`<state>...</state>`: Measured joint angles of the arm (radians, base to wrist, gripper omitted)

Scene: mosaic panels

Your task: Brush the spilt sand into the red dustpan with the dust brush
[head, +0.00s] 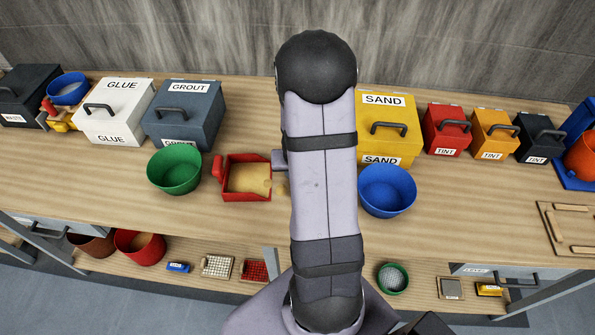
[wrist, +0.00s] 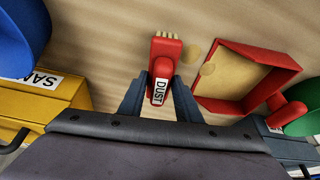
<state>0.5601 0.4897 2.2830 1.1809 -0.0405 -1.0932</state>
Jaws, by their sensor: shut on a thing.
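My gripper (wrist: 160,86) is shut on the red dust brush (wrist: 163,58), which has a "DUST" label and pale bristles. The brush is over the bench beside the dustpan's open side. The red dustpan (wrist: 281,68) lies on the bench to the right of the brush in the wrist view, with sand (wrist: 236,80) in it. A small patch of sand (wrist: 191,54) lies on the bench between brush and pan. In the head view the dustpan (head: 246,197) is left of my arm, and some sand (head: 281,189) shows at its right. My arm hides the brush there.
A green bowl (head: 174,172) stands close left of the dustpan. A blue bowl (head: 387,192) and the yellow SAND box (head: 389,145) stand right of my arm. GLUE (head: 115,117) and GROUT (head: 185,120) boxes stand at the back left. The bench's front edge is just below the pan.

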